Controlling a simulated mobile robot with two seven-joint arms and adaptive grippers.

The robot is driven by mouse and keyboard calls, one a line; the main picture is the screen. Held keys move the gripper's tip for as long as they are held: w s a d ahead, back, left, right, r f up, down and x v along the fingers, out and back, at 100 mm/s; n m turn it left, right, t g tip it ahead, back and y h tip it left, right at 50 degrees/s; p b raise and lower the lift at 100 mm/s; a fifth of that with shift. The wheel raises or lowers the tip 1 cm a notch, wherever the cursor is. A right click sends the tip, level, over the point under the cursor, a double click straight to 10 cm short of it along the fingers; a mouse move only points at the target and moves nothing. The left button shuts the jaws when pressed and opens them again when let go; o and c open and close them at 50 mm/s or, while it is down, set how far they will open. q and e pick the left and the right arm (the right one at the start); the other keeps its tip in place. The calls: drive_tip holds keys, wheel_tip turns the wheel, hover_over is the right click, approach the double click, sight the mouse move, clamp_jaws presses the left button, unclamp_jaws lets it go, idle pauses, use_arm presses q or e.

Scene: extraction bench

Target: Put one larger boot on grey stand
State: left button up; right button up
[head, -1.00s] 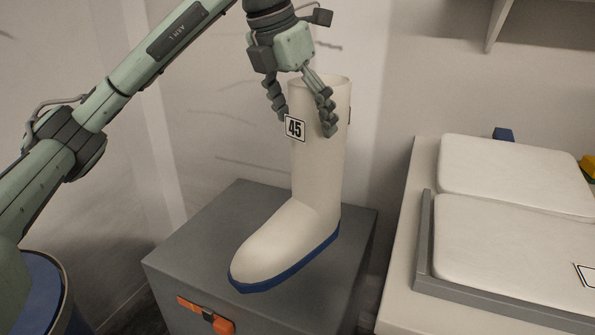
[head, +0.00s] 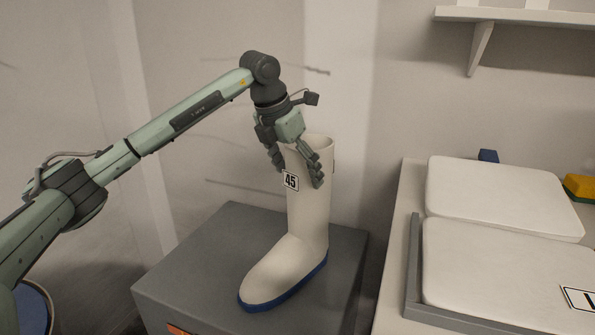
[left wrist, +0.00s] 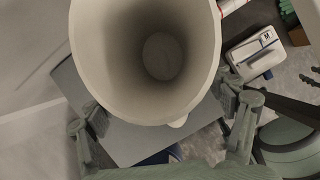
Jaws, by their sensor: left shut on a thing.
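A tall white boot (head: 308,215) with a blue sole and a "45" tag stands upright, its toe toward the lower left. My left gripper (head: 296,172) is shut on the upper shaft, its fingers on either side just below the open rim. The boot is over the top of the grey stand (head: 190,255); I cannot tell whether the sole touches it. The left wrist view looks down into the boot's opening (left wrist: 145,50), with the stand (left wrist: 125,140) partly hidden beneath. My right gripper is not in view.
A pale bench (head: 390,270) with two white padded slabs (head: 500,195) stands to the right. A wall shelf (head: 540,15) is above it. A blue-lined bin (head: 32,312) is at lower left. A white box labelled M (left wrist: 253,55) shows in the wrist view.

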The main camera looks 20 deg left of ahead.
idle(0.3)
use_arm(q)
drive_tip(key=o, duration=1.8)
drive_tip(key=v, duration=1.2)
